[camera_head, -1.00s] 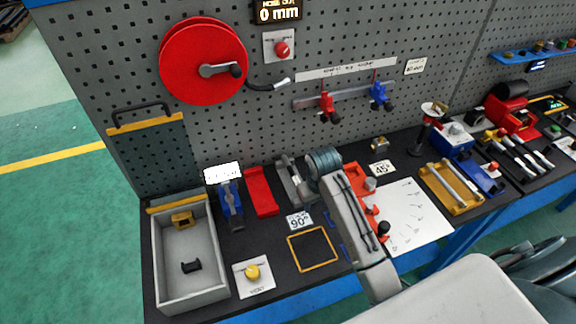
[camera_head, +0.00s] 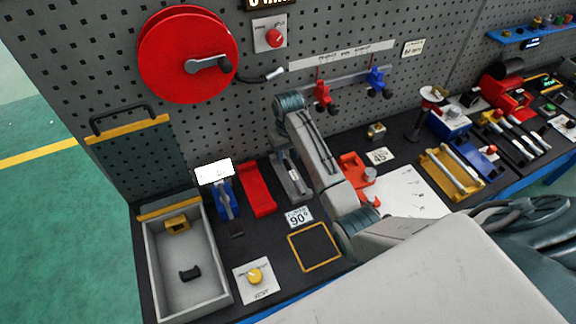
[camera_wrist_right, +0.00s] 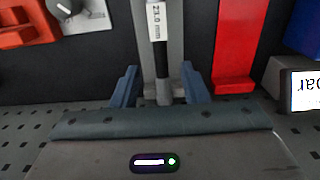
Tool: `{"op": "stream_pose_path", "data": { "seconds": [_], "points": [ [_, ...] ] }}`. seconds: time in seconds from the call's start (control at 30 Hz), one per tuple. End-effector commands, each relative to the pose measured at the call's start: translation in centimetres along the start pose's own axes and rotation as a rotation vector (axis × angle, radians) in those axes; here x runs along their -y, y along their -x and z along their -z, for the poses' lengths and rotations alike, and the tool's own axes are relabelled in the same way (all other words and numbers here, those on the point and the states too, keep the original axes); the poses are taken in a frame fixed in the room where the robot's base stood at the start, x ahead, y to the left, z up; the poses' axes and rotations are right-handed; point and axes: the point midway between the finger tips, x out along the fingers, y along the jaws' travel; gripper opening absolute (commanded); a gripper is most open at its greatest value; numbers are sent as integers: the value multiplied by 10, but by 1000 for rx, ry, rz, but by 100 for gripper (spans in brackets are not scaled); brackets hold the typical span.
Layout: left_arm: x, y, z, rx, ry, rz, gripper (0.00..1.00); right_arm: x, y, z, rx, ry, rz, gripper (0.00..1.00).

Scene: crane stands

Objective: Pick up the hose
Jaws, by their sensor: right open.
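A short black hose end (camera_head: 250,77) with a pale tip sticks out to the right from the red reel (camera_head: 188,54) on the pegboard. My right gripper (camera_wrist_right: 160,88) is open in the right wrist view. Its two dark blue fingers stand on either side of a grey fixture's narrow end and a dark rod, without visible contact. In the head view, my right wrist is raised in front of the pegboard, below and right of the hose tip; its fingers are hidden there. The hose does not show in the wrist view. My left gripper is out of view.
A grey fixture (camera_head: 284,171), red block (camera_head: 257,190) and blue tool (camera_head: 226,200) stand on the bench. A grey tray (camera_head: 157,270) is at the left. Red (camera_head: 323,94) and blue (camera_head: 376,82) tools hang on a rail right of my wrist.

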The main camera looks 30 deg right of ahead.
Motion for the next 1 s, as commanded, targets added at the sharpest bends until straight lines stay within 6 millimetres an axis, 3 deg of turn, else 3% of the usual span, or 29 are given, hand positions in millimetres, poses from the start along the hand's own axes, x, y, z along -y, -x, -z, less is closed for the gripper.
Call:
{"op": "stream_pose_path", "data": {
  "seconds": [0.1,0.23,0.57,0.6,0.8,1.0],
  "points": [
    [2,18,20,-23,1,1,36,1,-12,-6,6,0,0,41],
    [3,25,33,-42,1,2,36,1,-32,-6,4,0,0,41],
    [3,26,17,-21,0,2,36,1,-45,-6,0,1,0,41],
    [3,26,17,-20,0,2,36,1,-45,-6,0,0,0,39],
    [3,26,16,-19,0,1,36,1,-45,-6,0,0,0,0],
    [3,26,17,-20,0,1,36,1,-44,-5,-1,0,0,0]
  ]
}}
